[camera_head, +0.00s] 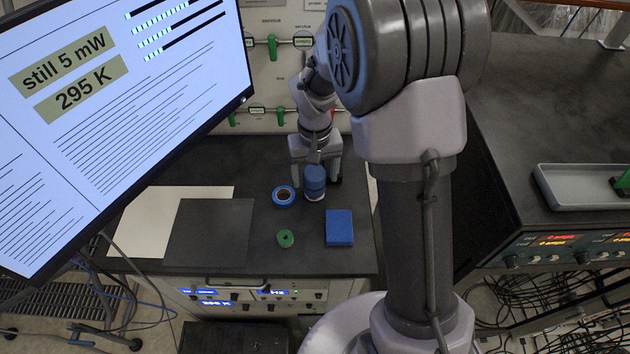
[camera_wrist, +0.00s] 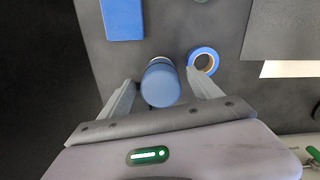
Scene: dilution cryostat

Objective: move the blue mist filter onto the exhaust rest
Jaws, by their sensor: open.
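The blue mist filter, which I take to be the blue cylinder with a paler base (camera_head: 314,184), stands upright on the dark bench. It also shows in the wrist view (camera_wrist: 160,84). My gripper (camera_head: 315,172) is over it, pointing down. In the wrist view my gripper (camera_wrist: 160,80) is open, with one finger on either side of the filter. Gaps show between the filter and both fingers, so nothing is held. I cannot pick out the exhaust rest in either view.
A blue tape roll (camera_head: 283,196) lies close beside the filter. A green ring (camera_head: 285,238) and a blue block (camera_head: 339,228) lie nearer the front. A dark mat (camera_head: 210,235) and white sheet (camera_head: 158,218) cover the left. A monitor (camera_head: 120,110) overhangs the left. A grey tray (camera_head: 575,200) sits right.

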